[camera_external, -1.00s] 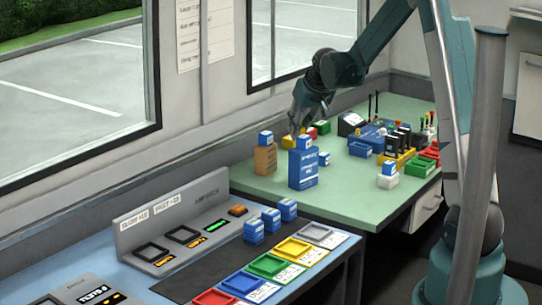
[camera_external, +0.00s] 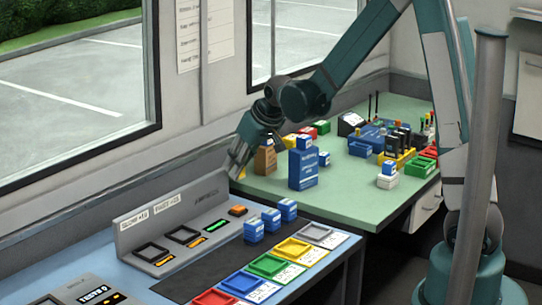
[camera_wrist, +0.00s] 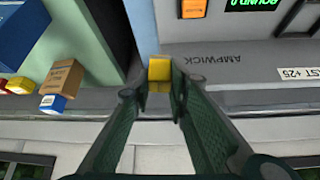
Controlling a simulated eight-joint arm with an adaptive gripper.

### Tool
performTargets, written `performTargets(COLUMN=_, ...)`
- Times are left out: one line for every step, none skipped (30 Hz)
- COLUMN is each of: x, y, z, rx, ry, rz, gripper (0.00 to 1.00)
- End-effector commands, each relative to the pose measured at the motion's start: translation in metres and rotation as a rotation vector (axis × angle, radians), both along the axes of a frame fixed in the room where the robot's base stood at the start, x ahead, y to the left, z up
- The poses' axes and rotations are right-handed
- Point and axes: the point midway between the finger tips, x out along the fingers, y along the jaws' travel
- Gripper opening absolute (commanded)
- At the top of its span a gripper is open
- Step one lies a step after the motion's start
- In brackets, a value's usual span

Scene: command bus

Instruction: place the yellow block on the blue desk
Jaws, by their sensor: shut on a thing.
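My gripper (camera_external: 236,172) hangs in the air near the back right corner of the blue desk (camera_external: 85,262), close to the gap by the green table. In the wrist view my gripper (camera_wrist: 159,80) is shut on the yellow block (camera_wrist: 159,70), which sits between the fingertips. In the external view the block is tiny and mostly hidden at the fingertips. The grey console with the AMPWICK label (camera_external: 190,212) stands at the desk's back edge, just left of and below my gripper.
Blue boxes (camera_external: 254,231) stand on the dark mat. Coloured trays, including a yellow one (camera_external: 292,248), line the desk's front. The green table (camera_external: 350,205) holds a brown box (camera_external: 265,160), a tall blue box (camera_external: 303,168) and several small items. Windows and a wall lie behind.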

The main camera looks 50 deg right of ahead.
Motion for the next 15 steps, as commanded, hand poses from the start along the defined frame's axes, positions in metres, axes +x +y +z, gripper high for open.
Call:
performTargets(x=-0.003, y=0.012, z=-0.002, rx=0.0, ry=0.0, rz=0.015, gripper=0.04)
performTargets(x=-0.004, y=0.019, z=-0.003, rx=0.0, ry=0.0, rz=0.024, gripper=0.04)
performTargets(x=-0.005, y=0.028, z=-0.004, rx=0.0, ry=0.0, rz=0.035, gripper=0.04)
performTargets(x=-0.007, y=0.034, z=-0.005, rx=0.0, ry=0.0, rz=0.042, gripper=0.04)
performTargets(x=-0.008, y=0.04, z=-0.006, rx=0.0, ry=0.0, rz=0.05, gripper=0.04)
performTargets(x=-0.01, y=0.048, z=-0.007, rx=0.0, ry=0.0, rz=0.059, gripper=0.04)
performTargets(x=-0.011, y=0.053, z=-0.008, rx=0.0, ry=0.0, rz=0.067, gripper=0.04)
performTargets(x=-0.013, y=0.058, z=-0.009, rx=0.0, ry=0.0, rz=0.072, gripper=0.04)
performTargets(x=-0.015, y=0.065, z=-0.01, rx=0.0, ry=0.0, rz=0.081, gripper=0.04)
performTargets(x=-0.016, y=0.069, z=-0.01, rx=0.0, ry=0.0, rz=0.087, gripper=0.04)
performTargets(x=-0.017, y=0.074, z=-0.011, rx=0.0, ry=0.0, rz=0.093, gripper=0.04)
performTargets(x=-0.019, y=0.078, z=-0.012, rx=0.0, ry=0.0, rz=0.098, gripper=0.04)
performTargets(x=-0.02, y=0.081, z=-0.012, rx=0.0, ry=0.0, rz=0.102, gripper=0.04)
performTargets(x=-0.02, y=0.083, z=-0.012, rx=0.0, ry=0.0, rz=0.105, gripper=0.04)
performTargets(x=-0.021, y=0.086, z=-0.013, rx=0.0, ry=0.0, rz=0.109, gripper=0.04)
